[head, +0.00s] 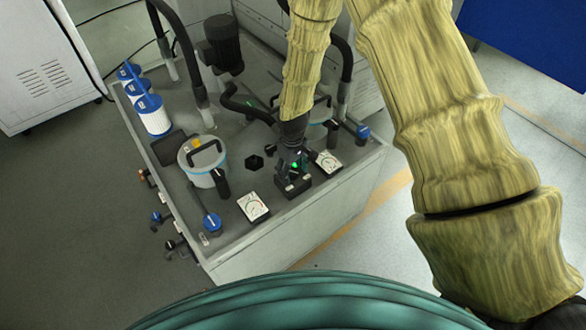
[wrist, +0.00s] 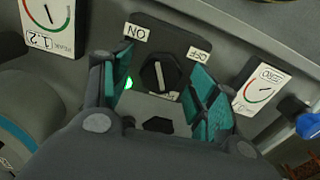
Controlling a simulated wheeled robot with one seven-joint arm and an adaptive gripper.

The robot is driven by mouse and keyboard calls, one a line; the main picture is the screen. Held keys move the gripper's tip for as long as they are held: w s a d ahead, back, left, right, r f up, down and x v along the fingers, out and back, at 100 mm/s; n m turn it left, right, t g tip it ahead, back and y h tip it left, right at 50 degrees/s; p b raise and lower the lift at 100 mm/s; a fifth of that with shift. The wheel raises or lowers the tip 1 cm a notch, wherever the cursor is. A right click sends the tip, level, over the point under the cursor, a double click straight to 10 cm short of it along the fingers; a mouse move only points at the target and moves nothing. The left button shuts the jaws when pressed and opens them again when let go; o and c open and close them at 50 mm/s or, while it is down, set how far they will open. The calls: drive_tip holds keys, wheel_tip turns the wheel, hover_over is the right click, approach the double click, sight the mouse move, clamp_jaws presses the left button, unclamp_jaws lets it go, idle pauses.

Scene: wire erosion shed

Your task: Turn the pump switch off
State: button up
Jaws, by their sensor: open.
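The pump switch is a black knob (wrist: 160,74) with a white pointer line, on a dark plate (wrist: 172,38) with an ON label (wrist: 135,31) at left and an OFF label (wrist: 199,54) at right. The labels appear upside down in the wrist view. The pointer lies nearly upright, leaning slightly toward the ON side. A green lamp (wrist: 128,83) is lit beside the knob. My gripper (wrist: 152,88) is open, its teal-padded fingers on either side of the knob; contact cannot be told. In the head view my gripper (head: 293,158) hides most of the knob.
Dial gauges flank the switch, one at left (head: 253,207) and one at right (head: 328,162). A white canister (head: 204,162), blue-topped filters (head: 153,115), a dark motor (head: 222,45) and black hoses stand on the grey tank. A blue-handled valve (head: 212,223) is near its front corner.

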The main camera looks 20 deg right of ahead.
drive_tip(key=c, duration=1)
drive_tip(key=shift+m, duration=0.3)
drive_tip(key=m, duration=1.1)
drive_tip(key=shift+r+m, duration=0.1)
drive_tip(key=shift+m, duration=0.2)
drive_tip(key=o, duration=1)
